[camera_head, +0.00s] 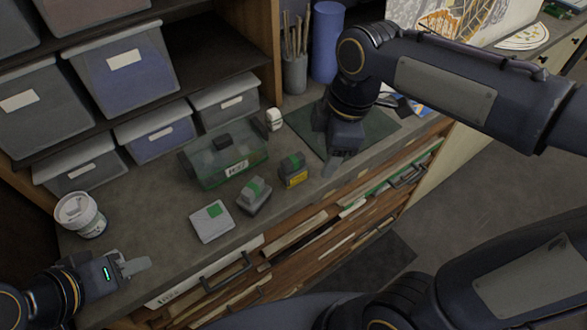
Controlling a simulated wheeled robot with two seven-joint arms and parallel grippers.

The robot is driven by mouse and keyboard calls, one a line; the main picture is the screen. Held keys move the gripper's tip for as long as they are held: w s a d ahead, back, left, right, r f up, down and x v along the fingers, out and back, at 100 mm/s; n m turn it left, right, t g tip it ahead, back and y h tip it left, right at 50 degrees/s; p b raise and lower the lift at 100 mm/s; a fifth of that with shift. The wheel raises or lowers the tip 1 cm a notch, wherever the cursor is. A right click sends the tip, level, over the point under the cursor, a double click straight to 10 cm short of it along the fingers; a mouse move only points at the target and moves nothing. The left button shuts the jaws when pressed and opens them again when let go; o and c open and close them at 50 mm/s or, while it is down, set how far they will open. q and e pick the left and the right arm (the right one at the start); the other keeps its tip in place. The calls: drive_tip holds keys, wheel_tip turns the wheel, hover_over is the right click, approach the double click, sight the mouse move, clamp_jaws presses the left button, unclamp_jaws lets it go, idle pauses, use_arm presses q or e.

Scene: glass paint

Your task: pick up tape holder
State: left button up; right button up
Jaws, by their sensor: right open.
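I cannot tell for sure which one is the tape holder. My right gripper (337,163) points down over the counter, right of the darker block and apart from it. It is open, with nothing seen between its fingers. My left gripper (130,265) is at the counter's front left, well apart from both blocks. Its jaw gap is not clear.
A translucent green box (225,155) stands behind the blocks. A white jar (80,214) is at far left. A dark green mat (375,128) and brush cup (295,74) are at the right back.

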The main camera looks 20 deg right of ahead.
sight(294, 158)
use_arm(q)
drive_tip(key=shift+f, duration=0.1)
use_arm(e)
drive_tip(key=w+a+n, duration=0.1)
drive_tip(key=n, duration=0.1)
drive_tip(key=w+a+n+h, duration=0.1)
drive_tip(key=w+a+n, duration=0.1)
drive_tip(key=w+a+n+g, duration=0.1)
drive_tip(key=a+n, duration=0.1)
drive_tip(key=shift+w+f+h, duration=0.25)
drive_tip(key=shift+w+h, duration=0.05)
drive_tip(key=shift+h, duration=0.1)
use_arm(q)
drive_tip(key=shift+r+p, duration=0.35)
drive_tip(key=shift+r, duration=0.05)
use_arm(e)
drive_tip(key=shift+n, duration=0.3)
wheel_tip(294, 158, down, 8)
drive_tip(key=shift+s+a+r, duration=0.1)
drive_tip(key=shift+a+r, duration=0.05)
drive_tip(key=shift+c, duration=0.4)
